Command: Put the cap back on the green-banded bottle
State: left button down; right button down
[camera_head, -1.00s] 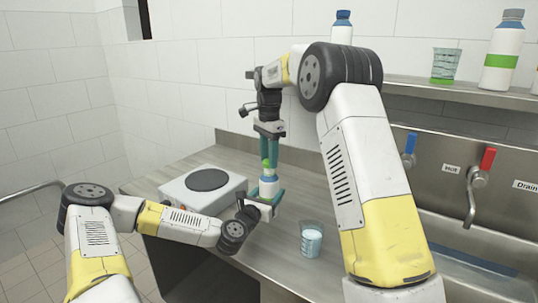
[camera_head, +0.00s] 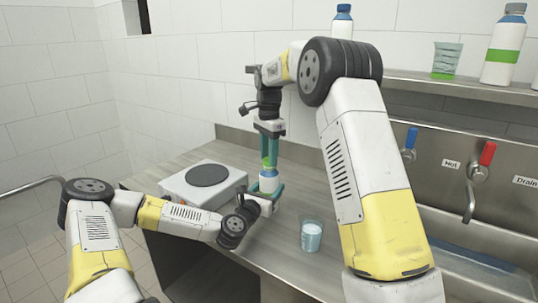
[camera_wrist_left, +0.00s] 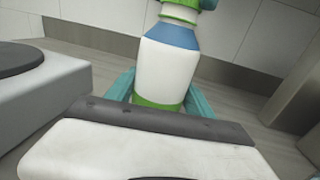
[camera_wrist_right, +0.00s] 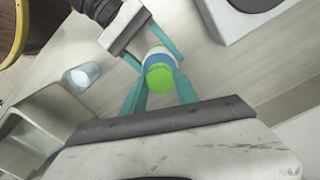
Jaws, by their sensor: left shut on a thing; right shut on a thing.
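A white bottle (camera_head: 268,184) with a blue shoulder stands upright above the counter's left part. My left gripper (camera_head: 268,196) is shut around its body. In the left wrist view the bottle (camera_wrist_left: 167,72) shows a green band (camera_wrist_left: 157,103) low between the fingers. A green cap (camera_head: 270,161) is at the bottle's top. My right gripper (camera_head: 272,160) reaches down from above and is shut on the cap. In the right wrist view the cap (camera_wrist_right: 160,77) sits between the fingertips, over the bottle's mouth. I cannot tell whether it is seated.
A hotplate (camera_head: 210,177) is left of the bottle. A cup with pale liquid (camera_head: 311,236) stands on the counter to the right. Another green-banded bottle (camera_head: 504,54), a blue-capped bottle (camera_head: 342,24) and a glass (camera_head: 446,58) are on the shelf. A sink is at right.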

jog(key=shift+f, duration=0.2)
jog(key=m, duration=0.3)
jog(key=shift+m, duration=0.4)
jog(key=m, duration=1.9)
jog(key=shift+f, duration=0.25)
jog(key=shift+r+m, duration=0.15)
jog(key=shift+m, duration=0.35)
jog(key=c, duration=0.9)
grip_release()
jog(key=shift+c, duration=0.2)
